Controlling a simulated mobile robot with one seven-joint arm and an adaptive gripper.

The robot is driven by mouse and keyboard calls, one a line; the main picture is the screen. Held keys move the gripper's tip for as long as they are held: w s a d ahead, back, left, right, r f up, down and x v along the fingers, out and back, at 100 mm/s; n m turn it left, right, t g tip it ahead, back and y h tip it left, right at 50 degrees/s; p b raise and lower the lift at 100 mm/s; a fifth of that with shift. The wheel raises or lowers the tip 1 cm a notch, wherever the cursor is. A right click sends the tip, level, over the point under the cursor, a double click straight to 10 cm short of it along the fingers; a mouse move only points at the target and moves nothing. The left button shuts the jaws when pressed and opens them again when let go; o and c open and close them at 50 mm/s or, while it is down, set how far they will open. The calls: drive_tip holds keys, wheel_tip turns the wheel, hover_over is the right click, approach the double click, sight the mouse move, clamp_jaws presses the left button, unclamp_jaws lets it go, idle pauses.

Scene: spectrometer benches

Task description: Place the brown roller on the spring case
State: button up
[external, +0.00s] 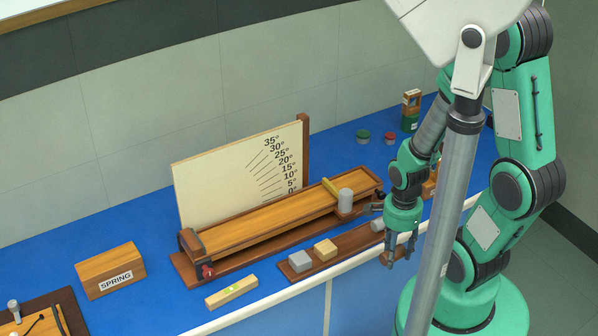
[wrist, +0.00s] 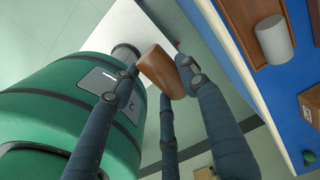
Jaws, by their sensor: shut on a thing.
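The brown roller (wrist: 161,72) is a short brown cylinder. In the wrist view it sits between the fingers of my gripper (wrist: 158,78), which is shut on it. It is held tilted in that picture, clear of the blue bench. In the external view my gripper (external: 400,255) hangs by the front edge of the bench at the right; the roller is small and partly hidden there. The spring case (external: 110,271) is a wooden box labelled SPRING, on the blue bench at the left, far from my gripper. Its flat top is bare.
A long wooden inclined track (external: 265,222) with an angle board (external: 235,170) stands mid-bench. A grey cylinder (external: 345,201) is near its right end.

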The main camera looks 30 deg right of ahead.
drive_tip(key=w+a+r+n+p, duration=0.4)
drive_tip(key=w+a+n, duration=0.1)
drive_tip(key=w+a, duration=0.5)
drive_tip(key=w+a+r+n+p, duration=0.4)
drive_tip(key=w+a, duration=0.6)
drive_tip(key=w, duration=0.1)
drive_tip(key=w+a+n+p, duration=0.3)
drive_tip(key=a+n+p, duration=0.4)
drive_tip(key=a, duration=2.4)
drive_tip(key=shift+a+r+n+p, duration=0.2)
drive_tip(key=shift+a+n+p, duration=0.15)
drive_tip(key=shift+n, duration=0.65)
drive_tip(key=shift+w, duration=0.2)
drive_tip(key=p, duration=0.2)
hover_over(127, 262)
drive_tip(key=shift+f, duration=0.8)
